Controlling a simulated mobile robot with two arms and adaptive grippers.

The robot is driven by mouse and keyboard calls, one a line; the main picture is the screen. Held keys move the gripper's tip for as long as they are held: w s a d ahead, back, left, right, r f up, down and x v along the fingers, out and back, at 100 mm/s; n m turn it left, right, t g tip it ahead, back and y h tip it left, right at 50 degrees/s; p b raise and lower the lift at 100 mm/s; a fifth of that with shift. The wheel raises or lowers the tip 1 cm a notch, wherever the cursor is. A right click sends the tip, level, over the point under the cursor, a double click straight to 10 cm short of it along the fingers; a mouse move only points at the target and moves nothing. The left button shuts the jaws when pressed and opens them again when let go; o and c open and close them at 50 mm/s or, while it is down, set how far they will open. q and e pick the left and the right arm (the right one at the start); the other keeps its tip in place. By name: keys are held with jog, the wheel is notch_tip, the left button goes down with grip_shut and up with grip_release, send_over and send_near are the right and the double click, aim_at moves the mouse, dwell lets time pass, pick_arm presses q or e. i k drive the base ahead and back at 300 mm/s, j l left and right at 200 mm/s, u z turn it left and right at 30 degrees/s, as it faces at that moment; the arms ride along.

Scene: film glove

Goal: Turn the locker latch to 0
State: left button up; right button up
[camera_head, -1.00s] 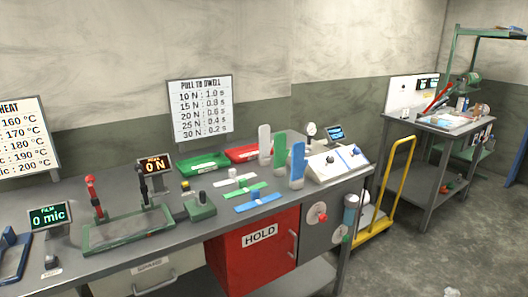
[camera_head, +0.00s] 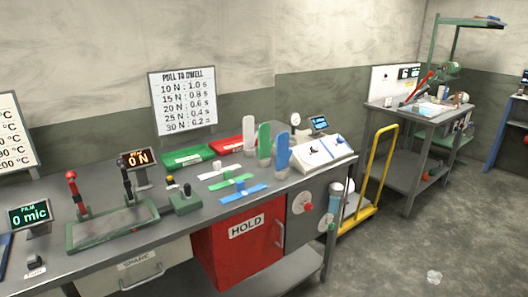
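The grey locker (camera_head: 314,210) sits under the right part of the workbench, beside the red HOLD cabinet (camera_head: 238,243). A round red and pale dial (camera_head: 302,203) is on its front, likely the latch; its setting is too small to read. Neither of my grippers is in view.
The workbench (camera_head: 110,262) carries a green-based press (camera_head: 112,223), red and green trays, coloured strips and a white control box (camera_head: 322,152). A yellow-handled cart (camera_head: 377,165) stands right of the bench.

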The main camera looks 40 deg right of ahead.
aim_at(308, 207)
jog(key=z, duration=1.45)
